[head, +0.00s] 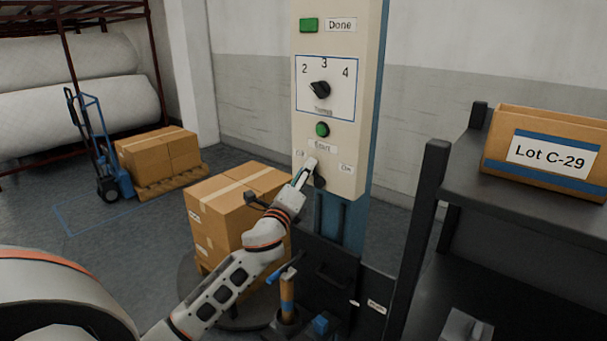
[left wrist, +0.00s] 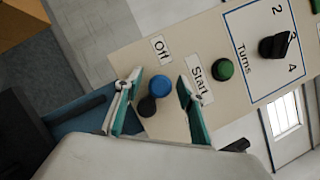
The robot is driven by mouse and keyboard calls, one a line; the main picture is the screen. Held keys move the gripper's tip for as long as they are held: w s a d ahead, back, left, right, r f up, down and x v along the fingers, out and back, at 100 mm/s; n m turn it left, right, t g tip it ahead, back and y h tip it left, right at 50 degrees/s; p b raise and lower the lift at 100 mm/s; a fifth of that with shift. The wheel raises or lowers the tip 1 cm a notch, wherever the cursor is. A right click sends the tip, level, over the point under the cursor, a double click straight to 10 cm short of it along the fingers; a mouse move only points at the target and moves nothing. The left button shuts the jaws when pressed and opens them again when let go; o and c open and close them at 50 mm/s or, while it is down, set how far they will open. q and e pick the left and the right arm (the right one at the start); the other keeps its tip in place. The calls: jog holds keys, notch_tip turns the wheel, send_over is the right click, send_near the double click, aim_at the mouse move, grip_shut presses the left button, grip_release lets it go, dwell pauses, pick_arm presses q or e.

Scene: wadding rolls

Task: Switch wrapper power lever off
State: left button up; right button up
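The wrapper's cream control panel (head: 345,100) stands in the middle of the head view. Its power lever (head: 320,183) is low on the panel, between the Off label (head: 300,154) and the On label (head: 346,168). In the left wrist view the lever shows a blue knob (left wrist: 160,85) and a dark round part. The blue knob is nearer the Off label (left wrist: 160,48) than the dark part is. My left gripper (head: 307,172) is at the lever and partly hides it. In the left wrist view its fingers (left wrist: 157,92) are apart, on either side of the lever; contact is unclear. My right gripper is not seen.
Above the lever are the green Start button (head: 322,129) and the Turns dial (head: 319,90). A dark shelf (head: 530,215) with a Lot C-29 box (head: 545,150) is at the right. A blue hand truck (head: 100,150) stands far left.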

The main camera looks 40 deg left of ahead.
pick_arm(q)
jog(key=v, duration=1.2)
dwell(0.3)
